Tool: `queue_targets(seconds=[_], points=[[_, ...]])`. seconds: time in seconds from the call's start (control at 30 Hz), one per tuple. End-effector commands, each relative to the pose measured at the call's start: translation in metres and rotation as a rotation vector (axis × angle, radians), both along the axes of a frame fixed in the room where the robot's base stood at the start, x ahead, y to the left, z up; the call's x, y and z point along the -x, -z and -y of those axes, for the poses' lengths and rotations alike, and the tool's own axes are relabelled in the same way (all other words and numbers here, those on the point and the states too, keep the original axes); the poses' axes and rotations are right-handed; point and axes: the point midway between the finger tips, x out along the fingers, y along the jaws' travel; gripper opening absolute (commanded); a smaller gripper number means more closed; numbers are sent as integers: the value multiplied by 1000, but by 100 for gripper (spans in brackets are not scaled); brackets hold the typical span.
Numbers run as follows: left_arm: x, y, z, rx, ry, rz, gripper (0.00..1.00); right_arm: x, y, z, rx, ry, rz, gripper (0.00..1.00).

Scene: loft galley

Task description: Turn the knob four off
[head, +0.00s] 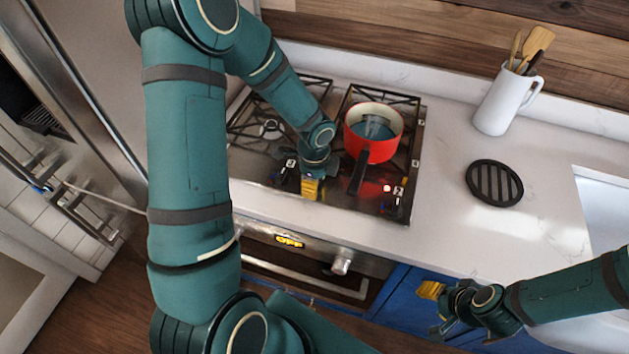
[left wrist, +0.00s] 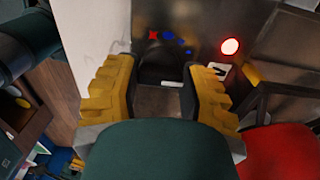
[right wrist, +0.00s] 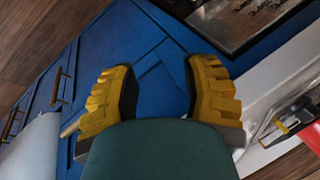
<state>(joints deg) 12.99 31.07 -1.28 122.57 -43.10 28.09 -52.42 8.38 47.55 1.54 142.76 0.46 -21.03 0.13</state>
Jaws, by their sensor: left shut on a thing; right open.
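The steel cooktop (head: 250,165) has small knobs along its front edge. My left gripper (head: 313,188) reaches down to this front strip. In the left wrist view its yellow fingers (left wrist: 160,98) are shut on a dark knob (left wrist: 158,82) with a short white mark, largely hidden between them. I cannot read which number it is. A round red light (left wrist: 229,46) glows nearby, beside a small white label. Another knob (head: 381,208) is at the right front, near a lit spot. My right gripper (head: 432,310) is open and empty, in front of the blue cabinets.
A red pan (head: 368,152) stands on the cooktop, its dark handle pointing to the front, right of my left gripper. A black round trivet (head: 494,183) and a white utensil jug (head: 505,103) stand on the pale counter, otherwise clear.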

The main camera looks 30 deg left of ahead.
Motion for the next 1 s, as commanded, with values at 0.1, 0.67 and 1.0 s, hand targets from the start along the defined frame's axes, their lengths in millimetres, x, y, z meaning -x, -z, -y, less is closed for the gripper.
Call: queue_targets(seconds=[0.1,0.67,1.0], points=[[2,2,0,0,7,-5,8,0,0,0,0,0,0,46],[1,1,0,0,6,-2,76,0,0,0,0,0,0,46],[-1,-21,0,0,4,4,76,0,0,0,0,0,0,46]])
